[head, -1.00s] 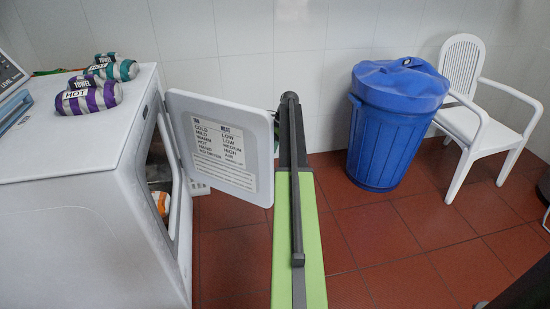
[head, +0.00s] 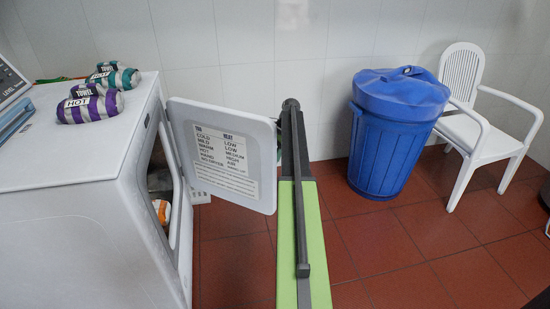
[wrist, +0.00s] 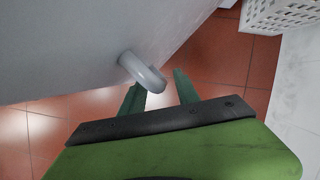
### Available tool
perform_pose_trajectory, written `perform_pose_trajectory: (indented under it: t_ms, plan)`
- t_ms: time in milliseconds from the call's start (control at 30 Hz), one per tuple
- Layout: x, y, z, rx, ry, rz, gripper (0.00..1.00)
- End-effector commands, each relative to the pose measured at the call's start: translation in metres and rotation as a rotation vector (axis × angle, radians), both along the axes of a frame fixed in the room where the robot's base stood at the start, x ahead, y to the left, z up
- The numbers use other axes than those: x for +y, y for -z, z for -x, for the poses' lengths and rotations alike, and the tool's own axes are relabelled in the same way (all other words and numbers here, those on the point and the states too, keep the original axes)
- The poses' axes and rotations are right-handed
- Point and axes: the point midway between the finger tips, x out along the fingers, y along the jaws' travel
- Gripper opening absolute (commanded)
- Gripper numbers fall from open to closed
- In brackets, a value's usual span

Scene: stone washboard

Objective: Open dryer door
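The white dryer (head: 80,215) stands at the left in the head view. Its door (head: 225,165) is swung open to the right, with a printed heat chart on the face towards me. Dark space and an orange and white item (head: 161,211) show inside. In the wrist view the pale door panel (wrist: 75,50) carries a grey loop handle (wrist: 146,74). My gripper (wrist: 160,86) has its two green fingers apart, with the handle's curved end between or just over them. Whether they touch it I cannot tell. In the head view my arm hides most of the gripper, beside the door's free edge.
Rolled towels, one purple-striped (head: 92,104) and one teal (head: 114,76), lie on the dryer top. A blue lidded bin (head: 385,150) and a white chair (head: 480,130) stand by the tiled wall. Red floor is clear between my arm and the bin. A white basket (wrist: 282,20) shows in the wrist view.

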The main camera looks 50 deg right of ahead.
Motion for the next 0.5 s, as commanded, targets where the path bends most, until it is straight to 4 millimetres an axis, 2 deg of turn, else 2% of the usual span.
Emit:
perform_pose_trajectory:
  t_ms: [167, 267, 500]
  plan:
    - [-0.001, -0.006, 0.0, -0.001, 0.0, 0.0, 0.38]
    - [-0.005, -0.017, 0.001, -0.001, 0.001, -0.001, 0.38]
    - [-0.022, -0.065, 0.006, -0.001, 0.0, -0.001, 0.38]
